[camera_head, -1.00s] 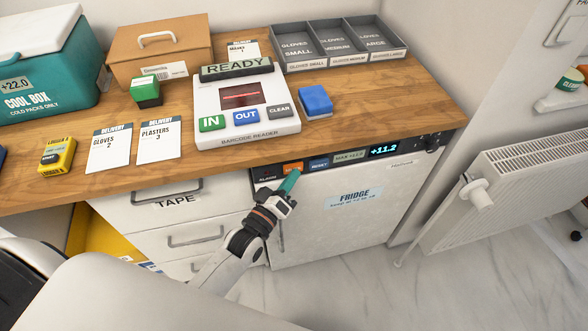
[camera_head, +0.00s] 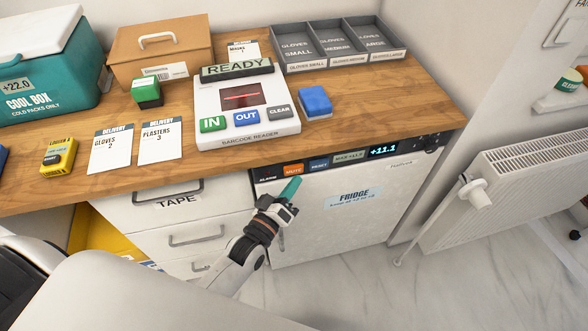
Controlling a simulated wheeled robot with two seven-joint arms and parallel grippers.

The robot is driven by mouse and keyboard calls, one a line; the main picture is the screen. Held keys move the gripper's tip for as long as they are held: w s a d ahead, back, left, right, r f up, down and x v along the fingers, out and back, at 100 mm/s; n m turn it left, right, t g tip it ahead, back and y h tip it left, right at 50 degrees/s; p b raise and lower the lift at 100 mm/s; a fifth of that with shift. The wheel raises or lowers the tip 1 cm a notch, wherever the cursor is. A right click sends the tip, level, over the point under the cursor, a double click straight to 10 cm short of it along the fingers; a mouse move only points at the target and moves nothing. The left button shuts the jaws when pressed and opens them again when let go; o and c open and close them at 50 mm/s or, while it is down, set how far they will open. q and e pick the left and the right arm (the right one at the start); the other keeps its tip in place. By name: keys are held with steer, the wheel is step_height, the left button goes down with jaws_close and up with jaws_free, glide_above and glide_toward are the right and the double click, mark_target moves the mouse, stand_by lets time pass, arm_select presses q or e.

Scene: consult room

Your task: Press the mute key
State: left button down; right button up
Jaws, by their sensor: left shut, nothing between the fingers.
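The orange mute key (camera_head: 293,170) sits on the fridge's dark control strip (camera_head: 264,176), under the front edge of the worktop. Its label is readable and nothing covers it. My left gripper (camera_head: 291,189) is shut and empty, with teal fingertips pointing up toward the key. The tips are a little below the key and look apart from it. The fridge (camera_head: 340,228) has a white front, and its display (camera_head: 383,149) reads +11.1. My right gripper is not in view.
A blue reset key (camera_head: 319,164) is right of mute, followed by a grey-green max label (camera_head: 349,157). The worktop edge overhangs just above the strip. A barcode reader (camera_head: 245,128) stands on the worktop. A radiator (camera_head: 510,190) is at the right.

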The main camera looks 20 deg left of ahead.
arm_select(q)
steer(key=s+d, duration=0.1)
steer(key=s, duration=0.1)
steer(key=s+d+p, duration=0.1)
steer(key=s, duration=0.1)
steer(key=shift+d, duration=0.4)
steer(key=shift+f, duration=0.1)
stand_by(0.5)
steer(key=s+a+f+m+g+y, duration=0.15)
steer(key=s+f+g, duration=0.3)
steer(key=f, duration=0.85)
steer(key=s+a+f+m+g, duration=0.1)
steer(key=s+f+m+g, duration=0.4)
steer(key=f, duration=0.8)
steer(key=s+a+f+m+g, duration=0.1)
steer(key=s+a+f+g, duration=0.1)
steer(key=s+f, duration=0.3)
steer(key=s+a+f+m+g+y, duration=0.1)
steer(key=s+a+f+g, duration=0.2)
steer(key=s, duration=0.9)
steer(key=s+a+f+m+g+y, duration=0.1)
steer(key=s+a+f+g, duration=0.2)
steer(key=s+f, duration=0.5)
steer(key=shift+s, duration=0.45)
steer(key=c, duration=2.1)
jaws_free()
steer(key=shift+d+y, duration=0.1)
steer(key=shift+y, duration=0.15)
